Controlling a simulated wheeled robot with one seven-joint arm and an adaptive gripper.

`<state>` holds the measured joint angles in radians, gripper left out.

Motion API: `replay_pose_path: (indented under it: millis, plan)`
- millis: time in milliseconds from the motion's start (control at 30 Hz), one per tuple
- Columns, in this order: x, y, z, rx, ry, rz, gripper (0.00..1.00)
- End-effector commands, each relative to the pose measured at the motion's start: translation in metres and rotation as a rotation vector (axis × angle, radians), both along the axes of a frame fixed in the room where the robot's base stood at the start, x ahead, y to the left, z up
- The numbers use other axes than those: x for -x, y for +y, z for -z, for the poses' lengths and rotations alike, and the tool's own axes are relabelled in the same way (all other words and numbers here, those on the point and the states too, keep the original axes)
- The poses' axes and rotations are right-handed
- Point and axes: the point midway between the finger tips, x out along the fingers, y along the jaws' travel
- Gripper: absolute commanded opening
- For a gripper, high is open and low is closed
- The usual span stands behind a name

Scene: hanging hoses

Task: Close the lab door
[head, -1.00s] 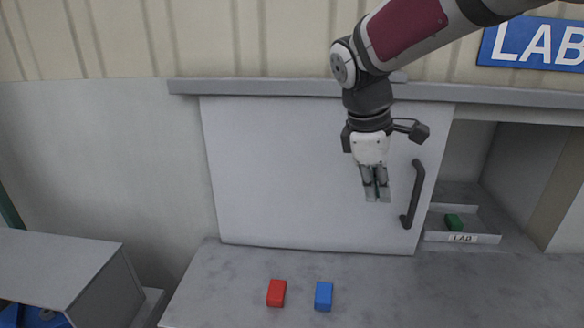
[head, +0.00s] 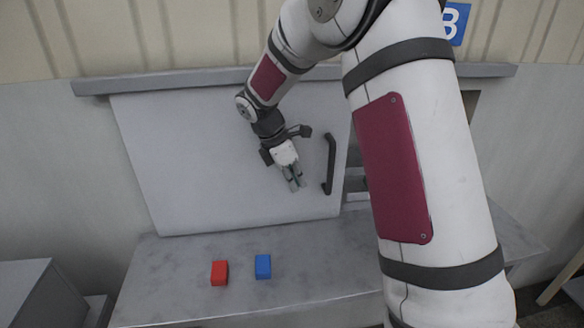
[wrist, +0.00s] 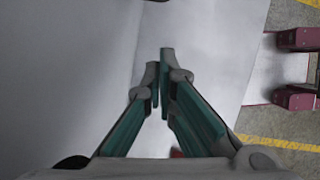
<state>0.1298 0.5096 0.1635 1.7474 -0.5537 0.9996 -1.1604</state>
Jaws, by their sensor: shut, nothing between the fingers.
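The lab door is a pale sliding panel (head: 215,165) hanging under a grey rail (head: 170,80) in the head view. Its dark vertical handle (head: 330,163) is near the door's right edge. My gripper (head: 295,186) is in front of the panel, a short way left of the handle and apart from it. Its fingers are shut and empty, and they also show in the wrist view (wrist: 160,80). The opening to the right of the door is mostly hidden behind my arm, with a dark strip (head: 470,103) of it showing.
A red block (head: 219,273) and a blue block (head: 263,266) lie on the grey counter (head: 160,265) below the door. A grey box (head: 30,295) stands at the lower left. A blue sign (head: 455,20) is partly hidden by my arm.

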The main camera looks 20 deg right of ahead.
Motion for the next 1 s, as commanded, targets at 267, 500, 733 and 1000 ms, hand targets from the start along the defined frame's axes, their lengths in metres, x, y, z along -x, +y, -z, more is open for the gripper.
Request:
replay_pose_path:
  millis: [267,500,733,1000]
  plan:
    - [0.004,-0.031,0.027,0.0,-0.001,0.004,0.0]
    - [0.004,-0.049,0.028,0.0,-0.001,0.001,0.0]
    - [0.003,-0.051,0.028,0.0,-0.001,0.0,0.0]
    - [0.005,-0.055,0.028,0.0,0.0,0.001,0.0]
